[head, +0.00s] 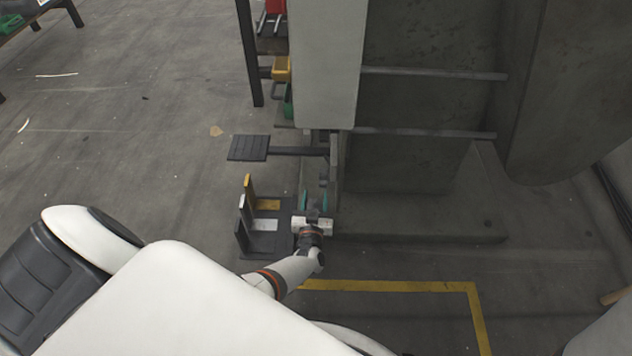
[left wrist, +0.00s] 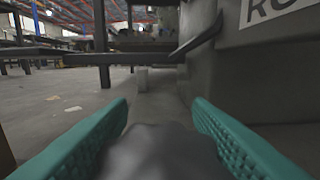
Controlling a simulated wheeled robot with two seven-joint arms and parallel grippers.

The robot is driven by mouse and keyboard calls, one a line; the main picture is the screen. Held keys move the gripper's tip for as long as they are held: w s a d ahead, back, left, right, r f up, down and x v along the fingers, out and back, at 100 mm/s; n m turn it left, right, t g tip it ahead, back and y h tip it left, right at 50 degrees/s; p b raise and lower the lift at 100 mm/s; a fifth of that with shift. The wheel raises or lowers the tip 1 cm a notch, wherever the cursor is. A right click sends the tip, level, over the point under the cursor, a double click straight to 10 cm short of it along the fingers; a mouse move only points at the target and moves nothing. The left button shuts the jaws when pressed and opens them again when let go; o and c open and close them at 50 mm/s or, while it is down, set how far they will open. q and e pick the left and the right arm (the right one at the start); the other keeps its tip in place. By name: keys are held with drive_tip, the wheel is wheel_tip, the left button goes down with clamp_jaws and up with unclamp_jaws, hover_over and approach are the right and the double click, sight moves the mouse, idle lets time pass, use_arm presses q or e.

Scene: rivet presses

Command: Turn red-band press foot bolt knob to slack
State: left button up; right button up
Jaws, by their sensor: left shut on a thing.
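The press (head: 415,120) is a large grey machine with a pale front panel, standing right of centre in the head view. My left gripper (head: 314,198) is low at the press's front left foot, with its teal fingers on either side of a dark part. In the left wrist view a dark grey rounded knob (left wrist: 165,155) sits between the teal fingers (left wrist: 160,112), and my left gripper is shut on it. Its lower part is cut off by the frame, and I cannot read its turn position. No red band shows. My right gripper is out of view.
A black foot pedal (head: 248,147) juts left from the press. A dark bracket with yellow and white plates (head: 262,240) stands on the floor just left of my gripper. A yellow floor line (head: 400,286) runs in front. The floor at left is mostly clear.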

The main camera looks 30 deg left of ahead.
use_arm(q)
drive_tip(key=shift+s+n+g+y, duration=0.1)
drive_tip(key=shift+n+g+y, duration=0.3)
drive_tip(key=shift+y, duration=0.1)
drive_tip(key=shift+a, duration=0.1)
drive_tip(key=o, duration=1)
